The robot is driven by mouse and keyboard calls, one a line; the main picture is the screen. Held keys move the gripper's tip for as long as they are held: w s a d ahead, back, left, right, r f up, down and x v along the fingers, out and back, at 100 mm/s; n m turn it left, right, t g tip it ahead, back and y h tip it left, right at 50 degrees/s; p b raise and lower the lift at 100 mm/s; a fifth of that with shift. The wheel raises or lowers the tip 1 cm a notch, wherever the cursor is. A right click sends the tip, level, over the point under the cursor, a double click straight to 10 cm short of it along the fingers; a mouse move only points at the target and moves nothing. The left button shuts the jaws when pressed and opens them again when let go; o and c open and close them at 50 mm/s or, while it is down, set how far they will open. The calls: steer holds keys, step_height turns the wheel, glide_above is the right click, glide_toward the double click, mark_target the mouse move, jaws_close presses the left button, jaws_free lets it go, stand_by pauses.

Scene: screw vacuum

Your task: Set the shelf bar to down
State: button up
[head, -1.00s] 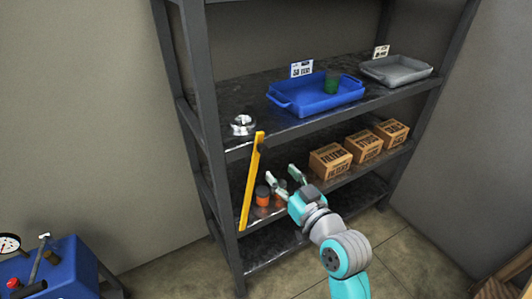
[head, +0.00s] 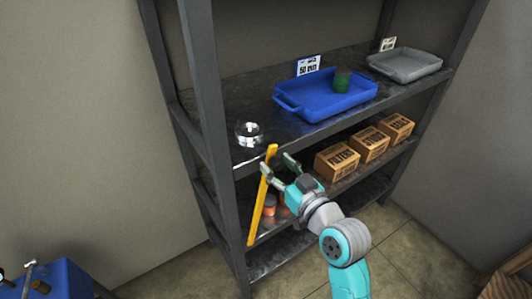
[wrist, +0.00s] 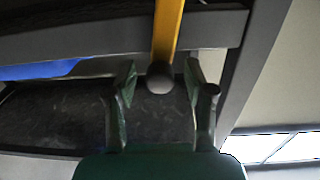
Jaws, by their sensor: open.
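The shelf bar is a yellow bar (head: 262,197) at the front left of the grey shelf. It stands nearly upright, tilted a little, with its top near the upper board's front edge and its lower end near the lower board. My gripper (head: 277,166) is open beside the bar's upper part. In the wrist view the yellow bar (wrist: 167,30) ends in a dark round knob (wrist: 160,78). The knob lies between the two spread fingers (wrist: 161,88), and I cannot tell whether they touch it.
A blue tray (head: 325,97) holding a green jar (head: 341,81) and a grey tray (head: 405,64) sit on the upper board. A glass-like dome (head: 248,133) stands at its left. Cardboard boxes (head: 337,162) and orange jars (head: 269,205) are on the board below. The blue machine (head: 49,280) is at lower left.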

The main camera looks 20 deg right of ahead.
steer(key=shift+w+a, duration=0.1)
steer(key=shift+w, duration=0.3)
jaws_close()
